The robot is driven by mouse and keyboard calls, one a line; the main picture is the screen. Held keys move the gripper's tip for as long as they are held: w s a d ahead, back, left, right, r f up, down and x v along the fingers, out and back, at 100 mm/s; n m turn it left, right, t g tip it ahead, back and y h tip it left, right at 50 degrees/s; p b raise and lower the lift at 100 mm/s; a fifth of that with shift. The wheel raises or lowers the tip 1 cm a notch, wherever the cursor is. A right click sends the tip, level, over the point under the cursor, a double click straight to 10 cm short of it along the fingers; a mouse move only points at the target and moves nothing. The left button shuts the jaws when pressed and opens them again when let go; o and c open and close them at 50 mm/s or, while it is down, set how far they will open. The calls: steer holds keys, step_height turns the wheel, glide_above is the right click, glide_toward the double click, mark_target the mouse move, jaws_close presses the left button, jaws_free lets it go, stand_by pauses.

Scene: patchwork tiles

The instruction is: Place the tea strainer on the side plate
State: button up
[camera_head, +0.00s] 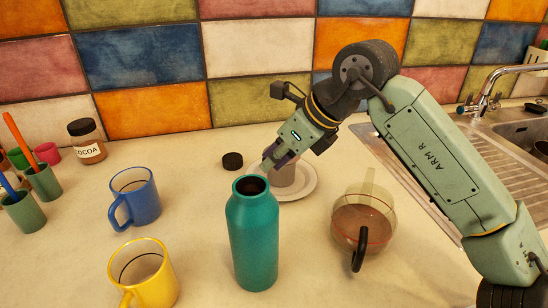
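A white side plate (309,186) lies on the counter behind the teal flask, partly hidden by the flask and my gripper. A small greyish, roundish thing (286,178) stands at the plate, under my gripper. It may be the tea strainer, but too little of it shows to be sure. My gripper (272,162) points down and left over the plate, close to the grey thing. I cannot tell whether its fingers touch or hold it, or how far apart they are.
A tall, open teal flask (255,240) stands in front of the plate. A glass jug (362,225) with brown liquid is to the right. Blue (137,200) and yellow (146,275) mugs, a black lid (232,161) and a cocoa jar (87,142) are left. The sink (515,132) is far right.

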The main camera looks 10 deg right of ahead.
steer(key=shift+o, duration=1.2)
steer(key=shift+r, duration=0.2)
steer(key=b+v, duration=0.1)
steer(key=v, duration=1.1)
